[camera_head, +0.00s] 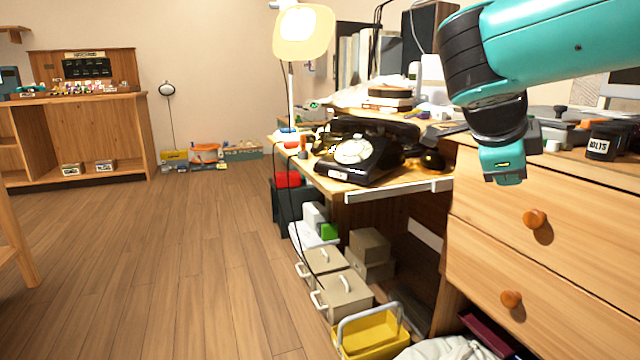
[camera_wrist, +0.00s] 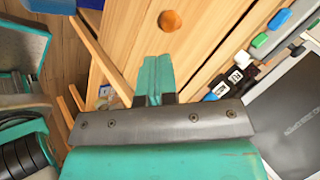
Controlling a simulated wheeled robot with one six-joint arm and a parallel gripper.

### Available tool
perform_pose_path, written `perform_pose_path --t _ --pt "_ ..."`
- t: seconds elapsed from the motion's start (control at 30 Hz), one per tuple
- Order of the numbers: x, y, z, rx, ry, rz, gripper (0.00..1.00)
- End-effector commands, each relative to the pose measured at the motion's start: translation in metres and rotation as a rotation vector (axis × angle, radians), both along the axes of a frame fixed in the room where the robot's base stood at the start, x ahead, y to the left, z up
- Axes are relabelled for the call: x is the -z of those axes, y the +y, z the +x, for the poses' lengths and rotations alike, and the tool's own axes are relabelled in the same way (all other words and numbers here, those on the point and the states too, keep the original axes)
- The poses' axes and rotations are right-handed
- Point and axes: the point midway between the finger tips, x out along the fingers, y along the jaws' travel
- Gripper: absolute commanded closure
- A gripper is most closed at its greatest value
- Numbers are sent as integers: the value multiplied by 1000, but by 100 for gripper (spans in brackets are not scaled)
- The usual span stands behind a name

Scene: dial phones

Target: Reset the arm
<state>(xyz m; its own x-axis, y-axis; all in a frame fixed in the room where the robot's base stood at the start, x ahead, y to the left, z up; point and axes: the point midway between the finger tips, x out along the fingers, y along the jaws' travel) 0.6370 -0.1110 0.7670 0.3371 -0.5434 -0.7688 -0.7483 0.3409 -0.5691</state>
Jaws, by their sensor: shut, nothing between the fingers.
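My gripper (camera_head: 504,178) hangs from my teal and black arm at the upper right of the head view. It is in front of the wooden drawer unit (camera_head: 490,215), above its two round knobs and apart from them. In the wrist view my gripper (camera_wrist: 154,66) shows its two teal fingers pressed together with nothing between them. One round drawer knob (camera_wrist: 170,20) lies beyond the fingertips in that view.
Black dial phones (camera_head: 362,152) stand on the desk left of my arm, beside a lit lamp (camera_head: 303,32). Beige boxes (camera_head: 345,297) and a yellow basket (camera_head: 368,335) sit below. The wooden floor (camera_head: 190,270) at left is clear.

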Motion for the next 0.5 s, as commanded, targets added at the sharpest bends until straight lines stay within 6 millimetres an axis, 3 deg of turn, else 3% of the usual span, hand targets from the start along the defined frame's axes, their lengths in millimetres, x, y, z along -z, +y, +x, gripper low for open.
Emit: perform_pose_path --t 0.17,0.23,0.37,0.5 --pt "19 39 -37 -818 374 -42 100" --pt "30 60 -62 -1153 475 -61 100" --pt "44 97 -117 -1725 567 -100 100" --pt "49 131 -180 -2247 541 -151 100"
